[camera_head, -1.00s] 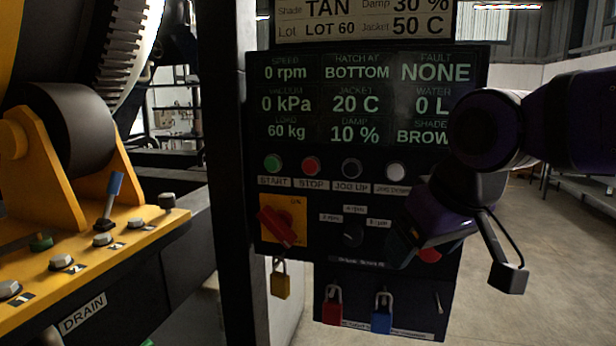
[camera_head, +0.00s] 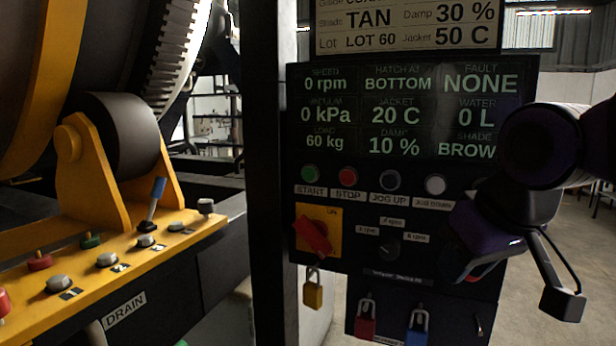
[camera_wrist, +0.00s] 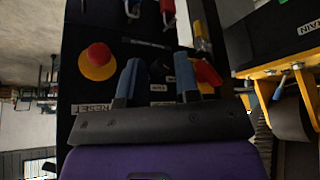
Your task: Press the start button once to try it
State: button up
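The green start button (camera_head: 310,172) is at the left end of the row of buttons on the dark control panel (camera_head: 300,240), above its START label. The display (camera_head: 410,112) reads 0 rpm, hatch at BOTTOM and fault NONE. My gripper is at the lower right of the panel in the head view, right of and below the start button; its fingers are hard to see there. In the wrist view my gripper (camera_wrist: 158,78) has two blue-tipped fingers spread apart, with nothing between them. The start button cannot be made out in the wrist view.
Beside the start button are the red stop button (camera_head: 348,177), the jog up button (camera_head: 390,180) and a white button (camera_head: 435,185). Below are a red rotary switch (camera_head: 314,236) and padlocks (camera_head: 313,291). The wrist view shows a red-and-yellow emergency stop (camera_wrist: 97,60). Yellow machinery (camera_head: 110,262) stands left.

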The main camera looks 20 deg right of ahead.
grip_shut()
dwell(1.4)
